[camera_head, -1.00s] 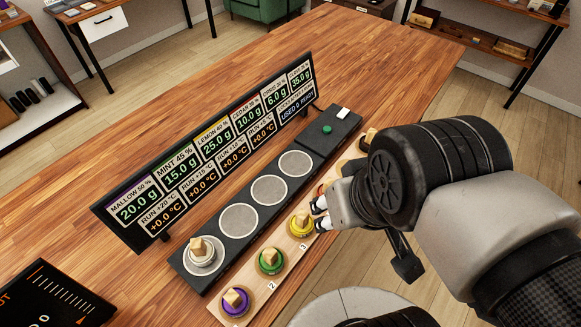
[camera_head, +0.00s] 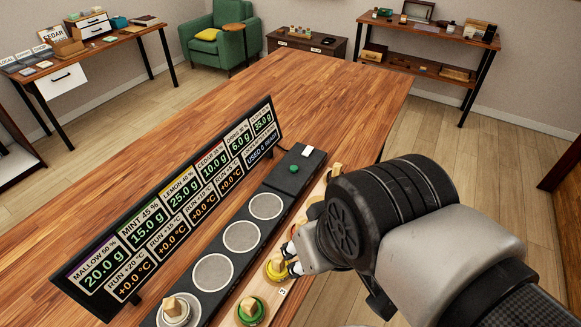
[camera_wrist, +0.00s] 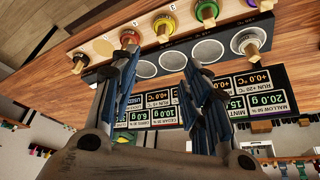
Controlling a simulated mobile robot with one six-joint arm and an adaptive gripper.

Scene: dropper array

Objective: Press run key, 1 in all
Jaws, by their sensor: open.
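A round green button (camera_head: 293,169) sits on the dark box at the far end of the black tray (camera_head: 277,188). No lettering on the button is readable, so I cannot confirm that it is the run key. My gripper (camera_head: 291,258) is open, beside the yellow knob (camera_head: 278,268) and well short of the green button. I cannot tell whether its fingers touch the knob. In the wrist view its two fingers (camera_wrist: 160,78) are apart with nothing held between them. The green button cannot be made out there.
The display board (camera_head: 180,205) stands behind the tray and reads "USED 0 READY". A white piece (camera_head: 307,151) lies by the green button. A green knob (camera_head: 250,310) is nearer, and a cup (camera_head: 175,311) stands on the tray. The wooden table is clear beyond.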

